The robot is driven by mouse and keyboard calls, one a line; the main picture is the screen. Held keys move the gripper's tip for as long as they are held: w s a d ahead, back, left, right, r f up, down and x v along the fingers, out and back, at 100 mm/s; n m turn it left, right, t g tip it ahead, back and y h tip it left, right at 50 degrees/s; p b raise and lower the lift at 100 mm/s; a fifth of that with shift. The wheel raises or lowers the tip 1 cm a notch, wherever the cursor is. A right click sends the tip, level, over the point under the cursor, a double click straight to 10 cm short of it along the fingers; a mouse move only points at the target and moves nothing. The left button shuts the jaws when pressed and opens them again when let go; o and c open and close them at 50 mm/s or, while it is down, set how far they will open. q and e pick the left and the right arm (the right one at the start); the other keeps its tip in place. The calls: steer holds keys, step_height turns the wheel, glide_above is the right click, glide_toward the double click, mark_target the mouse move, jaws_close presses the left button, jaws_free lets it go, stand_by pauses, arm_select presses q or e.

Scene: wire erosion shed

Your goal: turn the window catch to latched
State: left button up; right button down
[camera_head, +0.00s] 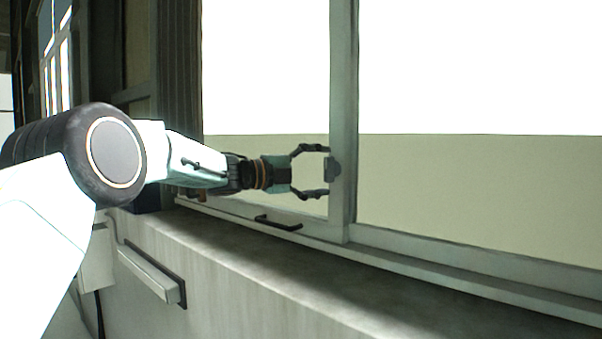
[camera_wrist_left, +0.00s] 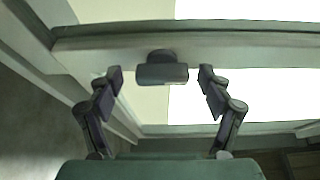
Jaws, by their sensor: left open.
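The window catch (camera_head: 334,168) is a small dark piece on the upright frame bar between the two panes. In the left wrist view the catch (camera_wrist_left: 162,72) has a rounded base with a grey bar-shaped lever on it. My left gripper (camera_head: 322,171) is open, and its two fingers point at the catch from the left. In the wrist view the fingers of my left gripper (camera_wrist_left: 160,80) stand on either side of the catch, with a gap on both sides. I cannot tell whether the fingertips reach the frame bar. My right gripper is not in view.
A dark handle (camera_head: 278,223) is on the lower window rail, below my left gripper. The grey sill (camera_head: 290,265) runs along under the window and looks bare. A long pale bar (camera_head: 150,275) juts from the wall at lower left.

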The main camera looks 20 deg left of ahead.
arm_select(q)
steer(key=v, duration=1.1)
steer(key=shift+s, duration=0.25)
steer(key=shift+s+a, duration=0.1)
steer(key=shift+a, duration=0.05)
steer(key=x, duration=1.2)
steer(key=shift+r, duration=0.1)
